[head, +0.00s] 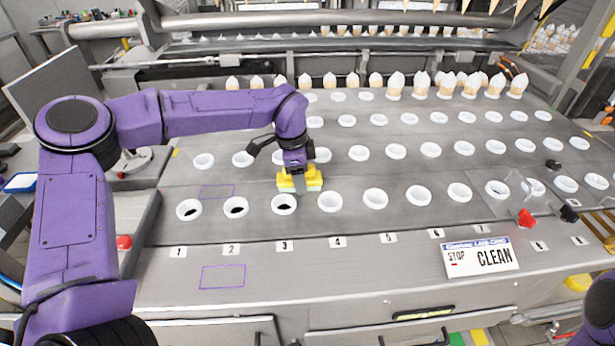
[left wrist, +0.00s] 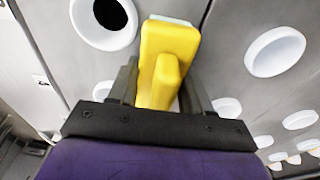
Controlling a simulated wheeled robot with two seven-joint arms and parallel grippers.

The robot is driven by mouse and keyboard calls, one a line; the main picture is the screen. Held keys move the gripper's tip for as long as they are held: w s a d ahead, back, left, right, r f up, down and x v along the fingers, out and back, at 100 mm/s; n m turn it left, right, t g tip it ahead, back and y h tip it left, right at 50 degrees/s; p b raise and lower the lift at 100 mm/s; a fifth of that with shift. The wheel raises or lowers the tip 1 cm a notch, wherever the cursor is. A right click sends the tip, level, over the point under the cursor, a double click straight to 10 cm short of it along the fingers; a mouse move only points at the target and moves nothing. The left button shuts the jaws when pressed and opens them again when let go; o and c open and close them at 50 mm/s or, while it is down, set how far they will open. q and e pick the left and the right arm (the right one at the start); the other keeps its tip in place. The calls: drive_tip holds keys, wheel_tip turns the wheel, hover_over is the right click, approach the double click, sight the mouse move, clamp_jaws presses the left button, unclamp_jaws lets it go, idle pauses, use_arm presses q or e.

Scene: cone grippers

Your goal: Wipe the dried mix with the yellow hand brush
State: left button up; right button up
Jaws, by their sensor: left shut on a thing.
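The yellow hand brush (head: 300,181) is in my left gripper (head: 297,167), between the cup holes above labels 3 and 4. In the left wrist view the yellow brush (left wrist: 165,50) sits between the two dark fingers of my left gripper (left wrist: 160,88). The brush's pale lower edge is close to the grey plate (head: 330,230); I cannot tell whether it touches. I cannot make out any dried mix; the spot under the brush is hidden. My right gripper is not in view.
Rows of white-rimmed holes (head: 375,198) cover the plate. Wrapped cones (head: 395,86) stand along the back. A CLEAN sign (head: 480,257) lies at the front right, near a red piece (head: 525,219). Purple outlines (head: 223,276) mark bare metal at front left.

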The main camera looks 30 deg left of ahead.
sight(279, 177)
use_arm(q)
drive_tip(key=shift+s+a+f, duration=0.1)
drive_tip(key=shift+s+a, duration=0.4)
drive_tip(key=shift+a, duration=0.35)
drive_tip(key=shift+s+a+f, duration=0.1)
drive_tip(key=shift+s+a, duration=0.35)
drive_tip(key=shift+a, duration=0.35)
drive_tip(key=shift+s+a, duration=0.35)
drive_tip(key=shift+a, duration=0.15)
drive_tip(key=shift+s+f, duration=0.1)
drive_tip(key=shift+r+p, duration=0.4)
drive_tip(key=shift+p, duration=0.05)
wheel_tip(279, 177, up, 6)
drive_tip(key=p, duration=0.2)
drive_tip(key=shift+f+p, duration=0.25)
drive_tip(key=shift+p, duration=0.15)
